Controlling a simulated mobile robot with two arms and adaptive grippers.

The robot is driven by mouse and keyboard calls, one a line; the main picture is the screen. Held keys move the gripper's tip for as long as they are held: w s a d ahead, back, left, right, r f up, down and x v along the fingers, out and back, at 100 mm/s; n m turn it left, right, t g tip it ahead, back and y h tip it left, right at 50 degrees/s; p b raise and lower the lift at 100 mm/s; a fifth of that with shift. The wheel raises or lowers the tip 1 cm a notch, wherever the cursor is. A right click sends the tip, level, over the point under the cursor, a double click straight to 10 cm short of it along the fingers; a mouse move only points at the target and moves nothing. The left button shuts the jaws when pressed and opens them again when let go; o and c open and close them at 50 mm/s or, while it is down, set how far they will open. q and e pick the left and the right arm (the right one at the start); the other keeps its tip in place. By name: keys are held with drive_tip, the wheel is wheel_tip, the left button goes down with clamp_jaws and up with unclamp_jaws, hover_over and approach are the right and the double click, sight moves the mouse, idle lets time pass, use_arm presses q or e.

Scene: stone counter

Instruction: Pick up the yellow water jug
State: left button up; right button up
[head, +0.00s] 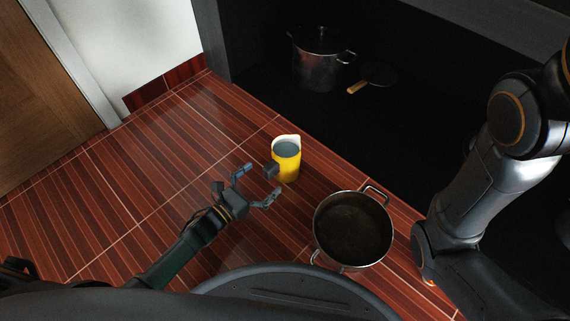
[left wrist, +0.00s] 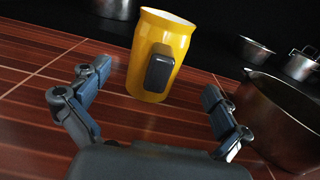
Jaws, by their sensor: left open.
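The yellow water jug (head: 287,163) stands upright on the red-brown tiled counter, with its white-rimmed mouth facing up and a dark grey handle on the side toward my left gripper. My left gripper (head: 260,185) is open and empty, just to the lower left of the jug and apart from it. In the left wrist view the jug (left wrist: 152,40) is ahead, between and beyond the two spread fingers (left wrist: 150,108), with its handle facing the camera. My right arm shows at the right of the head view, but its gripper is not in sight.
A steel pot (head: 352,262) with two side handles stands close to the right of my left gripper; it also shows in the left wrist view (left wrist: 275,125). A lidded pot (head: 320,72) and a wooden-handled pan (head: 377,76) sit in the dark area behind. The counter (head: 140,190) left of the jug is clear.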

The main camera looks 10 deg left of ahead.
sight(284, 156)
use_arm(q)
drive_tip(key=b+x, duration=0.1)
drive_tip(key=x, duration=0.3)
drive_tip(key=b+x, duration=0.3)
drive_tip(key=shift+w+d+r+b, duration=0.15)
drive_tip(key=shift+w+r+b, duration=0.1)
drive_tip(key=shift+w+b, duration=0.15)
drive_tip(key=shift+w+d+r, duration=0.1)
drive_tip(key=shift+w+d, duration=0.2)
drive_tip(key=shift+w, duration=0.15)
drive_tip(key=c, duration=1.5)
drive_tip(key=shift+r, duration=0.2)
drive_tip(key=shift+c, duration=1.2)
drive_tip(key=shift+r, duration=0.1)
